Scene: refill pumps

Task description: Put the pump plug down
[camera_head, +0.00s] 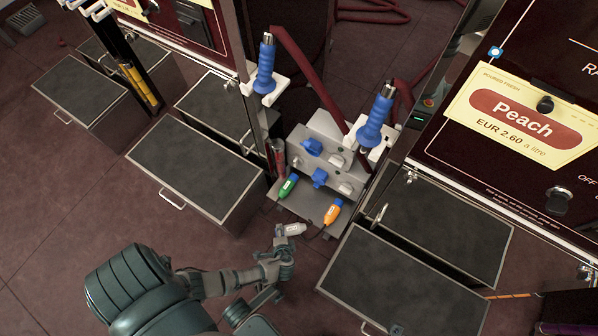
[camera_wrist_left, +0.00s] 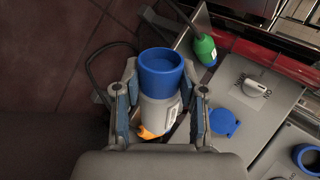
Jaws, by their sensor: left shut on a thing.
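My left gripper (camera_head: 282,246) is shut on the pump plug (camera_head: 292,229), a pale grey plug in front of the low grey socket stand (camera_head: 305,206). A green plug (camera_head: 287,187) and an orange plug (camera_head: 332,213) lie on the stand's shelf. In the wrist view the green plug (camera_wrist_left: 205,48) is at the upper right, and the orange plug (camera_wrist_left: 148,132) is mostly hidden behind the held plug. My right gripper is not in view.
The stand's panel has blue-capped sockets (camera_head: 319,178) and grey rotary switches (camera_head: 338,160). Two blue-handled nozzles (camera_head: 265,70) (camera_head: 371,122) hang above. Dark-topped boxes (camera_head: 195,168) (camera_head: 400,285) flank the stand. Black cables run near the plugs. Open floor lies to the left.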

